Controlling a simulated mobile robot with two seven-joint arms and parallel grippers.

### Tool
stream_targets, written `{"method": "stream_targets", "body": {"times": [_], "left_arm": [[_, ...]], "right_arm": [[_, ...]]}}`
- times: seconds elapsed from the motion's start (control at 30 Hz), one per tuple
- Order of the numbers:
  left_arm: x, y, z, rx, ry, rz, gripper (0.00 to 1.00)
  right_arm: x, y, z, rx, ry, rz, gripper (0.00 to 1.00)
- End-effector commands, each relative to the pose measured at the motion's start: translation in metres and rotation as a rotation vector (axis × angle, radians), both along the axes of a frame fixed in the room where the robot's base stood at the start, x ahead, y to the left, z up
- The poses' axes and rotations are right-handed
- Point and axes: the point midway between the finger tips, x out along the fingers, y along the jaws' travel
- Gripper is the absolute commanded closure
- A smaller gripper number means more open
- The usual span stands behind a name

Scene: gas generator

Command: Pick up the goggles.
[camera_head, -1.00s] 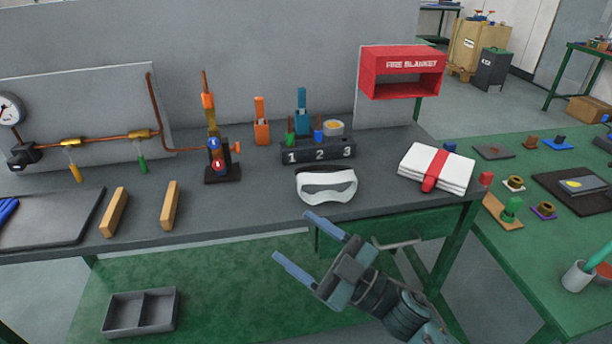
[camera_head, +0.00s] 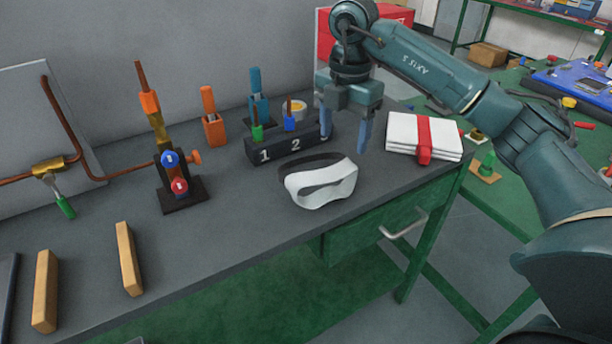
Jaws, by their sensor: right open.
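The white goggles (camera_head: 322,186) with a dark strap lie on the grey bench top (camera_head: 250,222), in front of the numbered black block. My right gripper (camera_head: 343,140) points down above and just behind the right side of the goggles. Its two blue fingers are apart, with nothing between them, and it does not appear to touch the goggles. My left gripper is not in view.
The black block (camera_head: 262,150) stands close behind the goggles. A folded white blanket with a red band (camera_head: 400,140) lies to their right. A burner-like fixture (camera_head: 180,190) stands left. The bench's front edge is near the goggles.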

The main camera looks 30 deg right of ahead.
Motion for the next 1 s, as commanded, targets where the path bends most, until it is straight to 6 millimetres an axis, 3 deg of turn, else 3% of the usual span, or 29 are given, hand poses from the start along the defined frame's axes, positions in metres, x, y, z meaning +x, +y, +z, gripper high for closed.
{"method": "stream_targets", "body": {"times": [0.4, 0.63, 0.9, 1.0], "left_arm": [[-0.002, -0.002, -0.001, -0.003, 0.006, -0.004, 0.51], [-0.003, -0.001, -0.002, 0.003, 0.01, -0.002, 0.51], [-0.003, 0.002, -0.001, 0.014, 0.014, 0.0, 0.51], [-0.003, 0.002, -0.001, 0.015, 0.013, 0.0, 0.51]], "right_arm": [[-0.001, -0.002, -0.067, -0.007, 0.004, -0.007, 0.34], [0.0, -0.001, -0.083, -0.006, 0.003, -0.006, 0.34], [0.003, -0.001, -0.122, -0.006, 0.004, -0.006, 0.34], [0.003, 0.0, -0.128, -0.005, 0.002, -0.005, 0.34]]}}
